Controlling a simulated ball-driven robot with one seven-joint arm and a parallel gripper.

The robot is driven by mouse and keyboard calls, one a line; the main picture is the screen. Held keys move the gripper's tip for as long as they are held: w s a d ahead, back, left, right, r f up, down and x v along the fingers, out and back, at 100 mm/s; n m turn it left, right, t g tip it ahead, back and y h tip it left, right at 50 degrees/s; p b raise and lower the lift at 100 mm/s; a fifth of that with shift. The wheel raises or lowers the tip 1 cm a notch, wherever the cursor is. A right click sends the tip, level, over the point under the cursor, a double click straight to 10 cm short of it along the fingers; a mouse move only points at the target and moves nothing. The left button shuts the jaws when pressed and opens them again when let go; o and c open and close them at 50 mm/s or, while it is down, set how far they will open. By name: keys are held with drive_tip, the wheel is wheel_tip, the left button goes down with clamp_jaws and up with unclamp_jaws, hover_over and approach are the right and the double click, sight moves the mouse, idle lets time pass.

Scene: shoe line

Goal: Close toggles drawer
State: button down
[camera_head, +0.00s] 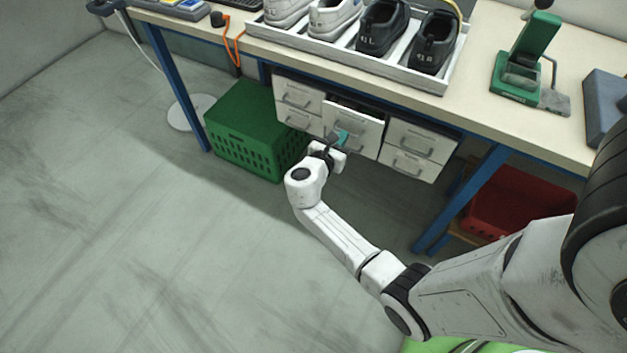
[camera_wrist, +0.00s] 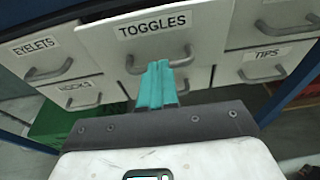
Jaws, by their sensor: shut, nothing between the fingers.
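The toggles drawer (camera_wrist: 110,42) has a white front with a "TOGGLES" label and a grey bar handle. In the head view the toggles drawer (camera_head: 352,122) is the upper middle one under the bench and stands out past its neighbours, with a dark gap above its front. My gripper (camera_wrist: 157,82) has teal fingers pressed together and empty. In the wrist view the fingertips overlap the handle's lower edge; I cannot tell whether they touch. In the head view my gripper (camera_head: 341,137) is at the drawer front, which it partly hides.
Drawers labelled eyelets (camera_wrist: 40,55), hooks (camera_wrist: 75,92) and tips (camera_wrist: 268,68) sit around it. A green crate (camera_head: 245,125) stands on the floor to the left and a red bin (camera_head: 510,200) to the right. A shoe tray (camera_head: 340,50) is on the bench. Blue legs (camera_head: 178,85) flank the space.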

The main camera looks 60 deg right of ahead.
sight(351, 124)
drive_tip(key=x, duration=0.3)
drive_tip(key=shift+d+r, duration=0.1)
drive_tip(key=shift+r, duration=0.2)
drive_tip(key=shift+w+d+r, duration=0.1)
drive_tip(key=shift+d+r, duration=0.1)
